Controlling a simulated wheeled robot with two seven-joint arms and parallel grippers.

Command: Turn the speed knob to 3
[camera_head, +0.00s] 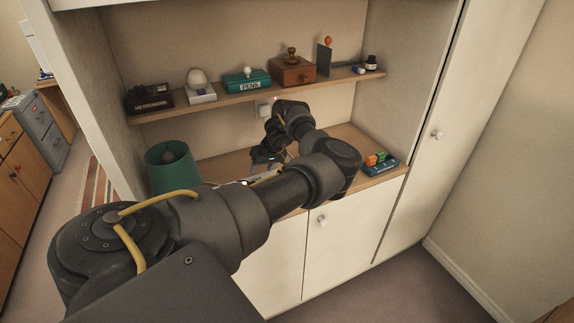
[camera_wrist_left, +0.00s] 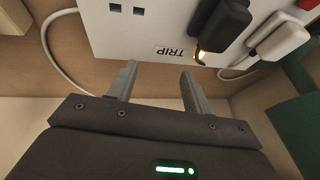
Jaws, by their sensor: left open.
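I cannot make out a speed knob in either view. My left gripper (camera_head: 264,157) is over the lower counter in the head view, partly hidden by my own arm. In the left wrist view my left gripper (camera_wrist_left: 158,72) is open, with nothing between its fingers. Beyond the fingertips is a white socket panel (camera_wrist_left: 165,22) with the word TRIP upside down. A black plug (camera_wrist_left: 222,25) with a small orange light sits on the panel, right of the fingers. My right gripper is not in view.
A white plug (camera_wrist_left: 278,45) with a cable sits beside the black one. A green lampshade (camera_head: 168,172) stands on the counter at left. A blue block with coloured buttons (camera_head: 380,164) is at right.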

